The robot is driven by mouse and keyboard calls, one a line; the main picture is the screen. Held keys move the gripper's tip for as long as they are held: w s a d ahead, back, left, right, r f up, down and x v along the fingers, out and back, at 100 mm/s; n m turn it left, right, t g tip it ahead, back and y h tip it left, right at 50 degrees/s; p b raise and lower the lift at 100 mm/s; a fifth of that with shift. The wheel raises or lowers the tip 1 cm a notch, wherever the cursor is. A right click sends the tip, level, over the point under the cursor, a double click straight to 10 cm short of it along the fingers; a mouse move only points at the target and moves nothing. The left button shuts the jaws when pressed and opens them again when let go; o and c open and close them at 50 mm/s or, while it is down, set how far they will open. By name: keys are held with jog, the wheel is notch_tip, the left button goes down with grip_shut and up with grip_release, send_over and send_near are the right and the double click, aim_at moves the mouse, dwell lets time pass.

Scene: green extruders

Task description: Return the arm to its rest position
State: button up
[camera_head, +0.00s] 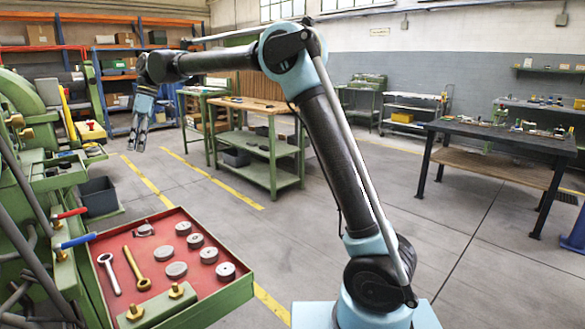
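My arm rises from my base at the bottom centre, bends at a high elbow and reaches to the left. My gripper (138,146) hangs at its end, pointing down, over open floor beyond the red-lined tray (112,237). Its two fingers look parted, with a narrow gap between them. Nothing shows between them.
The tray holds several grey discs (176,270), two wrenches (136,268) and brass fittings (176,290). A green machine (30,150) stands close on the left. A green workbench (262,150) stands behind my arm, and a dark table (500,135) is at right. Floor between is clear.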

jog(key=w+d+r+m+t, duration=0.1)
jog(key=w+d+m, duration=0.2)
jog(key=d, duration=0.8)
jog(key=w+d+r+m+t, duration=0.1)
jog(key=w+d+m, duration=0.15)
jog(key=d, duration=0.85)
jog(key=s+d+f+m+t, duration=0.1)
jog(key=d+f+m, duration=0.15)
jog(key=d, duration=0.75)
jog(key=s+d+f+m, duration=0.1)
jog(key=d+m, duration=0.2)
jog(key=d, duration=0.7)
jog(key=s+d+f+m+t+h, duration=0.1)
jog(key=s+d+f+m, duration=0.3)
jog(key=d, duration=0.5)
jog(key=s+d+f+m+t, duration=0.1)
jog(key=s+d+f+m, duration=0.1)
jog(key=s+d+f, duration=0.5)
jog(key=s+d+f+m+h, duration=0.1)
jog(key=s+d+f+m, duration=0.4)
jog(key=s+d+f, duration=0.4)
notch_tip(320, 180, down, 3)
jog(key=d, duration=0.3)
jog(key=shift+s+t, duration=0.3)
jog(key=shift+t, duration=0.1)
